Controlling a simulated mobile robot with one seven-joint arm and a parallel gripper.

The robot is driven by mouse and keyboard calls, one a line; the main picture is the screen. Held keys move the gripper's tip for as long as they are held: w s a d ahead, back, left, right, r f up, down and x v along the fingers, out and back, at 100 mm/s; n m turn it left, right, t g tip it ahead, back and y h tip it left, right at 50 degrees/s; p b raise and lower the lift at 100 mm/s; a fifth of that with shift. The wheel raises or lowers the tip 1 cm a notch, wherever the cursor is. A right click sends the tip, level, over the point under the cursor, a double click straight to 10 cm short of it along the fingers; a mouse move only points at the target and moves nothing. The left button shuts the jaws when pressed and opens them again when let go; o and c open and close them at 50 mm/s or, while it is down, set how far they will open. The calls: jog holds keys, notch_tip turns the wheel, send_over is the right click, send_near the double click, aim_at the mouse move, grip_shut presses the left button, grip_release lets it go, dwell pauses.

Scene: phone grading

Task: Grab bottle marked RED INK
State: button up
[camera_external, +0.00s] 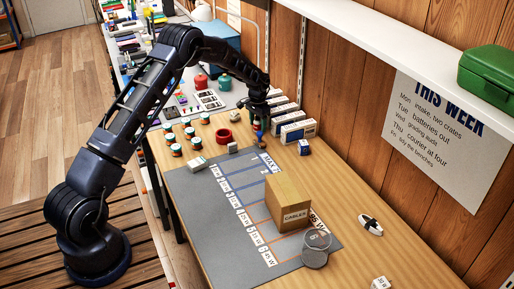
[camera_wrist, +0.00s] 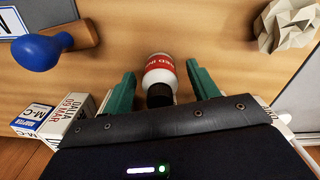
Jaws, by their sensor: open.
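The bottle marked RED INK (camera_wrist: 160,72) shows in the wrist view, white with a red label and a black cap pointing towards me. My gripper (camera_wrist: 161,68) is open, with one green finger on each side of the bottle. A gap shows between the bottle and each finger, wider on the right. In the external view my gripper (camera_external: 257,118) is low over the far part of the wooden table, and I cannot make out the bottle there.
A blue-knobbed wooden tool (camera_wrist: 50,48) lies left of the bottle, small printed boxes (camera_wrist: 68,114) at lower left, and crumpled paper (camera_wrist: 288,24) at upper right. In the external view white boxes (camera_external: 298,131) stand by the wall and a CABLES carton (camera_external: 288,204) on the grey mat.

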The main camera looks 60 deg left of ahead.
jog(key=c, duration=1)
jog(key=shift+c, duration=0.3)
jog(key=shift+r, duration=0.15)
